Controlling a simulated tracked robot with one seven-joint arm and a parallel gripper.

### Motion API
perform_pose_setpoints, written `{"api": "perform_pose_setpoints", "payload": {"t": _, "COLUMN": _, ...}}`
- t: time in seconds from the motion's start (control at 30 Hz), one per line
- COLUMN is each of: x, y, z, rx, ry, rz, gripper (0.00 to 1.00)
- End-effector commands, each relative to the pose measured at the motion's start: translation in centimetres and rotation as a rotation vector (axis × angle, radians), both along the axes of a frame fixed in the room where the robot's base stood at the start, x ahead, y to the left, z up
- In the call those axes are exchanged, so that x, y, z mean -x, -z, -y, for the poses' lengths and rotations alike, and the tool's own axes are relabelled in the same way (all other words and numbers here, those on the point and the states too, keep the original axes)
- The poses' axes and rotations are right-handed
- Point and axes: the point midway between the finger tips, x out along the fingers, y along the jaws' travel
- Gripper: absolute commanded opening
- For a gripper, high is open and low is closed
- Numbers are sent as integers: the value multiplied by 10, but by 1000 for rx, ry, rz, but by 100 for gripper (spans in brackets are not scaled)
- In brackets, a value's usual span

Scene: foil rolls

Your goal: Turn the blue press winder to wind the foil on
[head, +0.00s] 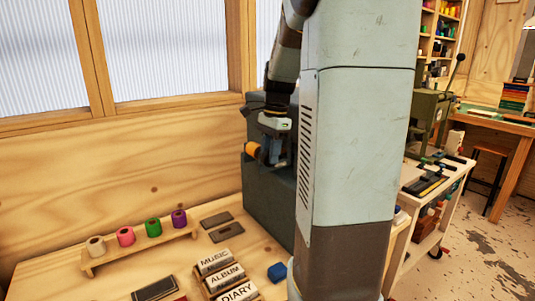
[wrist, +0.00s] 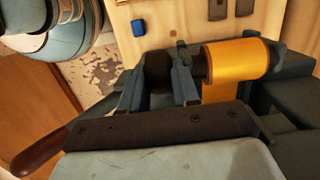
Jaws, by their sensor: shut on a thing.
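The blue-grey press (head: 268,195) stands against the wooden wall, partly hidden behind my column. A gold foil roll (wrist: 237,60) sits on its side, with a strip of gold foil hanging below it; the roll also shows in the head view (head: 252,150). In the wrist view my gripper (wrist: 158,82) is shut on the dark winder knob (wrist: 155,70), to the left of the gold roll and in line with it.
Labelled blocks (head: 226,277), dark plates (head: 222,227) and a small blue block (head: 277,272) lie on the bench. A green lever press (head: 428,112) stands on a cart at right.

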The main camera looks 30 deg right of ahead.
Motion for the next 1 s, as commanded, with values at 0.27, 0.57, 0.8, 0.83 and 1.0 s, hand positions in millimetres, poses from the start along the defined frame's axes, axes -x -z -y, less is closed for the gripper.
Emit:
{"api": "perform_pose_setpoints", "payload": {"t": 0.27, "x": 0, "y": 1, "z": 3, "rx": -123, "ry": 3, "rz": -2, "gripper": 0}}
{"api": "perform_pose_setpoints", "payload": {"t": 0.57, "x": 0, "y": 0, "z": 4, "rx": -125, "ry": 1, "rz": -1, "gripper": 31}}
{"api": "perform_pose_setpoints", "payload": {"t": 0.8, "x": 0, "y": 0, "z": 3, "rx": -125, "ry": 1, "rz": -1, "gripper": 51}}
{"api": "perform_pose_setpoints", "payload": {"t": 0.83, "x": 0, "y": 0, "z": 3, "rx": -125, "ry": 1, "rz": -1, "gripper": 51}}
{"api": "perform_pose_setpoints", "payload": {"t": 1.0, "x": 0, "y": 0, "z": 3, "rx": -125, "ry": 1, "rz": -2, "gripper": 51}}
